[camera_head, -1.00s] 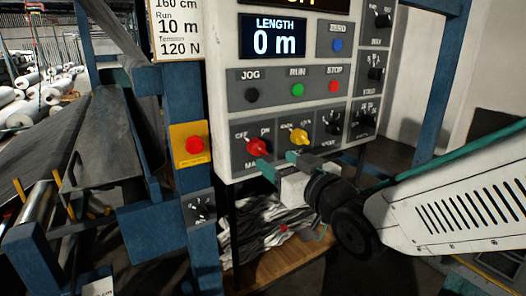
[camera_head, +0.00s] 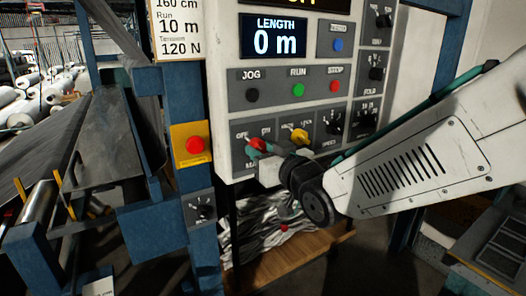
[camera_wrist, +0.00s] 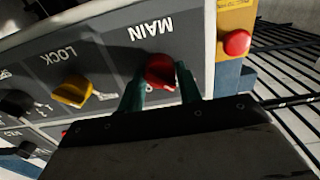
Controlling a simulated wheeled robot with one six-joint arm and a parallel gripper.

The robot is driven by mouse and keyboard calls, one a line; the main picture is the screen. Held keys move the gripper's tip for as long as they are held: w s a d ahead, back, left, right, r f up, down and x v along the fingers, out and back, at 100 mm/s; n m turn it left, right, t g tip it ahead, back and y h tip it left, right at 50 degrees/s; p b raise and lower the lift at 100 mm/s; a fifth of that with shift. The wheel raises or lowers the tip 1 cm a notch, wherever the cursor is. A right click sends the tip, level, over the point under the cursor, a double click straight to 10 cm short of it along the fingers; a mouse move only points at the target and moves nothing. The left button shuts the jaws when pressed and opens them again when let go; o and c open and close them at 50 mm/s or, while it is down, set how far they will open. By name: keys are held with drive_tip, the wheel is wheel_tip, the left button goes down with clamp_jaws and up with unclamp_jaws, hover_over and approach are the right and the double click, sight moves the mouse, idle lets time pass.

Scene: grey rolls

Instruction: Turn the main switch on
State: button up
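The red main switch knob (camera_head: 256,146) is on the lower left of the grey control panel, under the OFF and ON marks. My gripper (camera_head: 258,151) is at the knob, and its green fingers partly cover it in the head view. In the wrist view the red knob (camera_wrist: 160,72) shows between the two fingertips of my gripper (camera_wrist: 160,85), below an upside-down MAIN label. The fingers stand apart, one on each side of the knob, very close to it. Firm contact cannot be seen. Which mark the knob points to is hard to tell.
A yellow LOCK knob (camera_head: 299,136) is just right of the main switch, with black dials beyond it. A red button on a yellow plate (camera_head: 194,145) is on the blue post at left. JOG, RUN and STOP buttons (camera_head: 298,89) are above.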

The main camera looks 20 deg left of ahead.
drive_tip(key=shift+m, duration=0.4)
drive_tip(key=m, duration=0.3)
drive_tip(key=shift+m, duration=0.4)
drive_tip(key=m, duration=0.4)
drive_tip(key=shift+m, duration=0.3)
drive_tip(key=m, duration=0.8)
drive_tip(key=shift+m, duration=0.3)
drive_tip(key=o, duration=1)
